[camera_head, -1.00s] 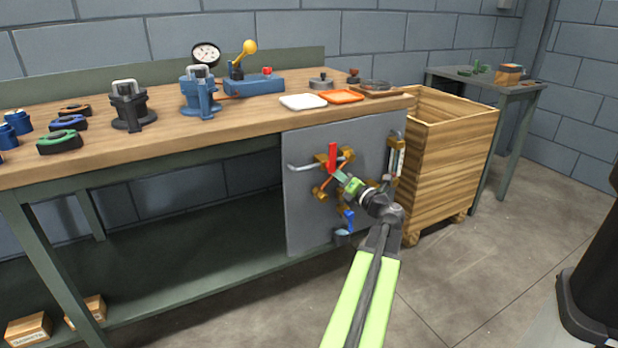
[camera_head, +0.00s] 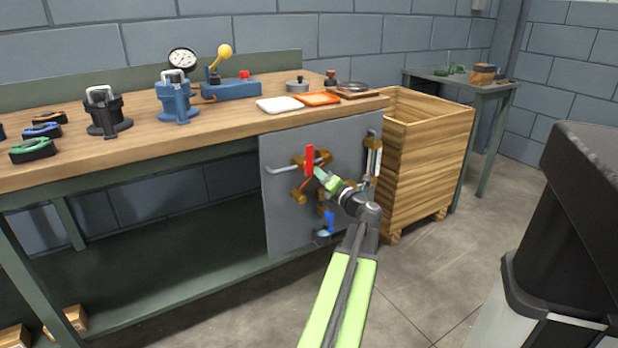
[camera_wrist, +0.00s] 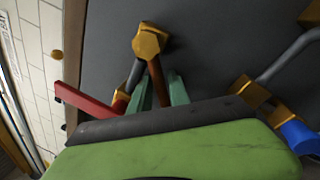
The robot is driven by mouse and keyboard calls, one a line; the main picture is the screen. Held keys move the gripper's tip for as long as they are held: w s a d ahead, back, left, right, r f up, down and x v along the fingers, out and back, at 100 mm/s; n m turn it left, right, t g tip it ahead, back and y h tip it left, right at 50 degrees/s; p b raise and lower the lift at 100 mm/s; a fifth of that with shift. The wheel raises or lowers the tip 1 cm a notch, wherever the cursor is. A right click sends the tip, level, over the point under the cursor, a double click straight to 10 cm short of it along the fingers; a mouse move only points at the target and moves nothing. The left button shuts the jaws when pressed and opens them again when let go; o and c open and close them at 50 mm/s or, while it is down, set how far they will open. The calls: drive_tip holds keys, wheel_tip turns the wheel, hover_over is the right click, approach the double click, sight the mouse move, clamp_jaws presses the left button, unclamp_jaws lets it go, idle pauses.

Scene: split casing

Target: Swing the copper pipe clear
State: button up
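The copper pipe (camera_wrist: 155,80) runs from a brass fitting (camera_wrist: 150,42) down between my gripper's teal fingers (camera_wrist: 161,92) in the wrist view. A small gap shows on the right-finger side, so my gripper looks open around it. The pipe's lower end is hidden behind my gripper. In the head view, my gripper (camera_head: 322,176) reaches the grey panel (camera_head: 285,225) under the bench edge, just below the red lever (camera_head: 309,160). The copper pipe (camera_head: 304,184) shows there only as a thin slanted piece left of my fingers.
The red lever (camera_wrist: 88,108) is close on the left in the wrist view. A blue handle (camera_wrist: 300,135) and brass fitting (camera_wrist: 255,95) are on the right. The wooden crate (camera_head: 425,165) stands right of the panel. Floor in front is clear.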

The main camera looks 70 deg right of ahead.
drive_tip(key=b+v, duration=0.2)
drive_tip(key=v, duration=1.5)
drive_tip(key=shift+s+b, duration=0.2)
drive_tip(key=shift+b, duration=0.15)
drive_tip(key=shift+a, duration=0.1)
